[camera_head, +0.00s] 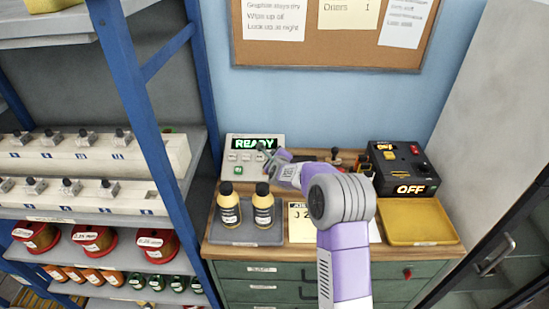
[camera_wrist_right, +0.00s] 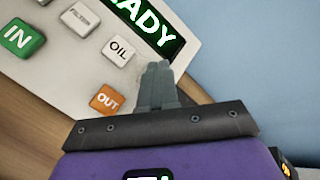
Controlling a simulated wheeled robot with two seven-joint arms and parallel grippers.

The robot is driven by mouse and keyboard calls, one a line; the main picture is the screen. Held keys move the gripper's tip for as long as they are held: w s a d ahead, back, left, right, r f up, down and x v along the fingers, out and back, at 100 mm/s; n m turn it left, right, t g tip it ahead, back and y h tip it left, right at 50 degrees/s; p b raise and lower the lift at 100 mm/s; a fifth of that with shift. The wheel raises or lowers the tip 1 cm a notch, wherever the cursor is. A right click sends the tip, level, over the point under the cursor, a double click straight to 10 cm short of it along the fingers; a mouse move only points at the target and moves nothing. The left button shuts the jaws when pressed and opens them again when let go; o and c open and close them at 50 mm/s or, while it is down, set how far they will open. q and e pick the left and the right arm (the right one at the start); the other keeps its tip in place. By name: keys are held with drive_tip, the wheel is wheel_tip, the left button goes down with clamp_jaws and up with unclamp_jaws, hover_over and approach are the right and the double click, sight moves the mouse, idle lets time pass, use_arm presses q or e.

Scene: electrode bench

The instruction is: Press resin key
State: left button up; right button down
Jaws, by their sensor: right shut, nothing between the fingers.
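The grey control panel (camera_head: 256,146) stands at the back of the bench with a green READY display (camera_head: 255,143) and small keys below it. My right gripper (camera_head: 274,158) is at the panel's right side. In the right wrist view the gripper (camera_wrist_right: 156,75) is shut and empty, its tips over the panel beside the display (camera_wrist_right: 145,18). Left of the tips are a white OIL key (camera_wrist_right: 118,48), an orange OUT key (camera_wrist_right: 104,100), a FILTER key (camera_wrist_right: 80,13) and a green IN key (camera_wrist_right: 23,38). No label reading resin is legible. My left gripper is out of view.
A black box (camera_head: 403,168) showing OFF and an empty yellow tray (camera_head: 418,222) are at the right. A shelf (camera_head: 90,216) stands left.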

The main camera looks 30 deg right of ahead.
drive_tip(key=shift+w+d+f+b, duration=0.1)
drive_tip(key=shift+f+b, duration=0.3)
drive_tip(key=shift+b, duration=0.05)
idle(0.3)
idle(0.3)
drive_tip(key=shift+s+a+r+p, duration=0.1)
drive_tip(key=shift+s+r+p, duration=0.1)
drive_tip(key=shift+r, duration=0.2)
drive_tip(key=shift+s+a+r+p, duration=0.1)
drive_tip(key=shift+r+p, duration=0.05)
drive_tip(key=shift+r, duration=0.25)
drive_tip(key=shift+s+a+r+p, duration=0.2)
drive_tip(key=shift+r+p, duration=0.25)
drive_tip(key=shift+r, duration=0.35)
drive_tip(key=shift+s+a+r+p, duration=0.1)
drive_tip(key=shift+s+r+p, duration=0.35)
drive_tip(key=shift+r, duration=0.3)
drive_tip(key=shift+s+a+r+p, duration=0.15)
drive_tip(key=shift+r+p, duration=0.35)
drive_tip(key=shift+r, duration=0.3)
